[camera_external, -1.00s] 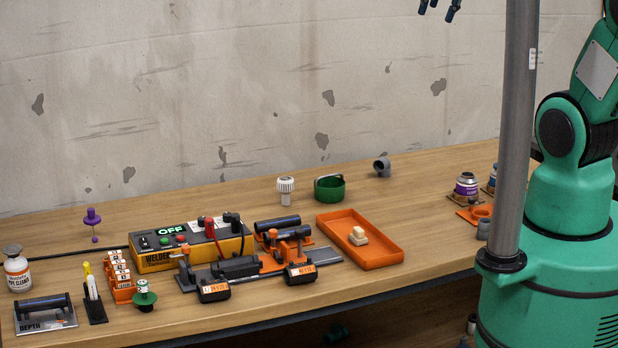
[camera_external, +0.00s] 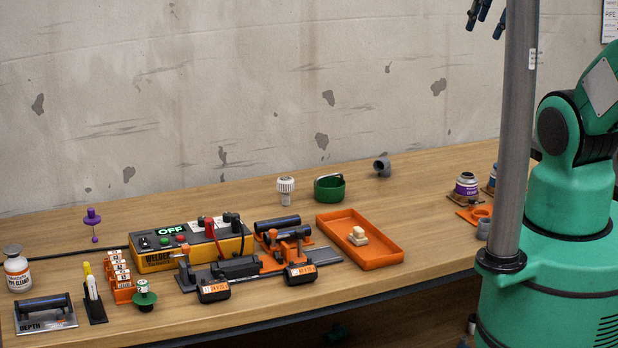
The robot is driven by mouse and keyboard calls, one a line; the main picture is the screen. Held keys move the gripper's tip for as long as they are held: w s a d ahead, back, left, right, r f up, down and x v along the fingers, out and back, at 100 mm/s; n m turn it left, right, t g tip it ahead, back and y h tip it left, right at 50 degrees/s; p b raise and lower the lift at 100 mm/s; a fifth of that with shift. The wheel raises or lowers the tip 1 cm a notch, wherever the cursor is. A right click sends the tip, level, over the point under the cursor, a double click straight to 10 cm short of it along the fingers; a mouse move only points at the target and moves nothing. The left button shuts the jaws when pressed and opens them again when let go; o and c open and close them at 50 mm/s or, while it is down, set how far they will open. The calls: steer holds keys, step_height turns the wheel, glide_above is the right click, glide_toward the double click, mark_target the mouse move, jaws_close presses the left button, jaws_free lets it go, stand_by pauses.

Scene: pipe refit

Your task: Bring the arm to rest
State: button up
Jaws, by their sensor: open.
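My gripper (camera_external: 486,14) shows at the top edge, right of centre, high above the workbench. Its dark fingers point down and stand apart. It is open with nothing between the fingers. It touches nothing on the bench. The part of the arm above the fingers is cut off by the frame, and my column hides some of the space beside the gripper.
The air above is clear.

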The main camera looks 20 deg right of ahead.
step_height(320, 180, down, 10)
steer(key=b, duration=1)
steer(key=shift+f, duration=0.15)
stand_by(0.7)
